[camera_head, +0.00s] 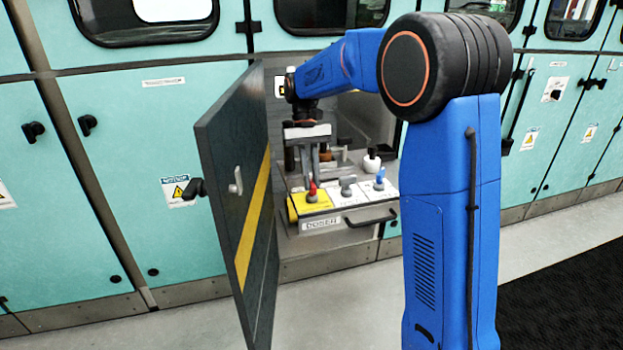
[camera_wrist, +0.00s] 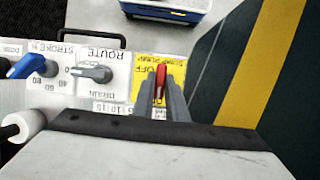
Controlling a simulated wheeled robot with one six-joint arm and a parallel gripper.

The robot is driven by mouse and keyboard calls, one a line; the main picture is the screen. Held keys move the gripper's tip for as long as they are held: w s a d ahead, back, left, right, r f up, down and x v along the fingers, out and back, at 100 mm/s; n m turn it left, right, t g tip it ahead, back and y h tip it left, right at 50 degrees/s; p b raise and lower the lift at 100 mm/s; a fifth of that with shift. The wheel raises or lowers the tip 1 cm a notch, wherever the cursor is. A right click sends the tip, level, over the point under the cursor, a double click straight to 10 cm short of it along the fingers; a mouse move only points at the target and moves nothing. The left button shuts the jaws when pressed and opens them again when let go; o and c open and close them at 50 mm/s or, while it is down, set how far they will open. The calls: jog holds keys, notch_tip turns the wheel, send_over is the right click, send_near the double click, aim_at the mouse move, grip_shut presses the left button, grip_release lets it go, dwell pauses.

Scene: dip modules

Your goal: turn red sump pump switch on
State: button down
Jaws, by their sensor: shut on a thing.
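The red sump pump switch (camera_head: 312,188) sits on a yellow label plate (camera_head: 318,205) at the left end of the panel. In the wrist view the red handle (camera_wrist: 161,78) lies between the two fingers of my gripper (camera_wrist: 160,88), on the yellow plate (camera_wrist: 181,62). My gripper (camera_head: 311,176) is shut on the handle from above. The word OFF shows upside down to the left of the handle. The other side of the label is partly hidden by a finger, so I cannot read the switch position surely.
A grey knob (camera_head: 347,186) and a blue handle (camera_head: 379,179) stand to the right on white plates. An open dark door (camera_head: 228,190) with a yellow stripe stands close on the left. A white round knob (camera_head: 371,163) is behind the panel.

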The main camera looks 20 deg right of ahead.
dwell(0.3)
jog(key=c, duration=1.8)
grip_release()
jog(key=shift+o, duration=0.2)
jog(key=shift+r, duration=0.1)
jog(key=v, duration=1.7)
jog(key=shift+r, duration=0.15)
